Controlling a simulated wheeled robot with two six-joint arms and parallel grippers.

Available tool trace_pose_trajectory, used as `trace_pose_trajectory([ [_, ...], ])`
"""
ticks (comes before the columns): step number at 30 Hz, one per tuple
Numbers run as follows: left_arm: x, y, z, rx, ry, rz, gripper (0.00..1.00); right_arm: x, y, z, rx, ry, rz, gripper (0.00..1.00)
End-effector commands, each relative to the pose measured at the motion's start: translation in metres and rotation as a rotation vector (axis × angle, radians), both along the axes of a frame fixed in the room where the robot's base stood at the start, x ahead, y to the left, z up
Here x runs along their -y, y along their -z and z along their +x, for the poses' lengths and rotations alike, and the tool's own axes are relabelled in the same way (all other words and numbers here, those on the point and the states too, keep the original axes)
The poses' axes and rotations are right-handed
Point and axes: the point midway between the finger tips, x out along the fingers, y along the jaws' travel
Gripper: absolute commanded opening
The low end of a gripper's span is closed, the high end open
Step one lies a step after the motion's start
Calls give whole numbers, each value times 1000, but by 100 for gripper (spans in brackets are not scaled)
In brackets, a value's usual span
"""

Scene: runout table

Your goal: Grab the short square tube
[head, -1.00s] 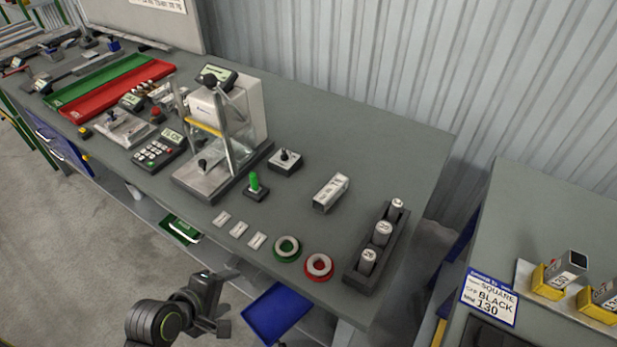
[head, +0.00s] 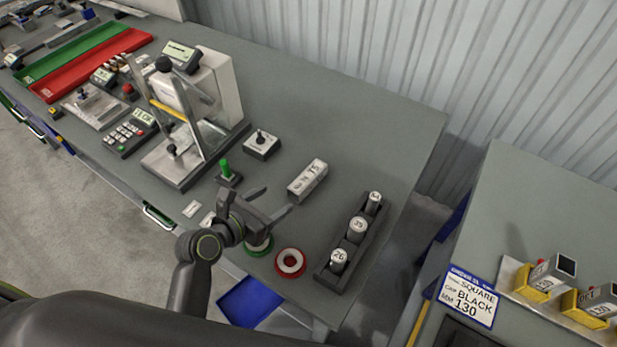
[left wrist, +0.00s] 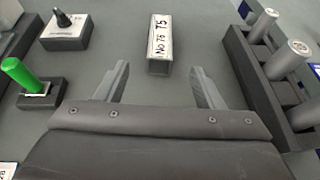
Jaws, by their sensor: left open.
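The short square tube (head: 307,180) lies on the grey bench, silver with a white label on top that reads 75. In the left wrist view the tube (left wrist: 160,38) lies just beyond and between my finger tips, end toward me. My left gripper (head: 277,202) is open and empty, close to the near end of the tube. Its two fingers also show in the left wrist view (left wrist: 160,78), spread wider than the tube. My right gripper is not in view.
A dark rack (head: 329,273) with three numbered cylinders stands right of the tube. A black switch box (head: 262,145) and a green-handled piece (head: 226,172) are to its left. A red ring (head: 290,263) lies nearer. Tubes in yellow holders (head: 533,280) stand on the right bench.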

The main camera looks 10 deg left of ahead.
Motion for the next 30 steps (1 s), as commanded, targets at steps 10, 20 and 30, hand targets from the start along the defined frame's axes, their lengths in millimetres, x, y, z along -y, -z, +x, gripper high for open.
trace_pose_trajectory([
  [10,26,22,49,1,2,1,62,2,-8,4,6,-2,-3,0],
  [20,35,29,66,2,2,3,62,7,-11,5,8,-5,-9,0],
  [30,53,41,99,1,2,4,62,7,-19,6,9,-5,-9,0],
])
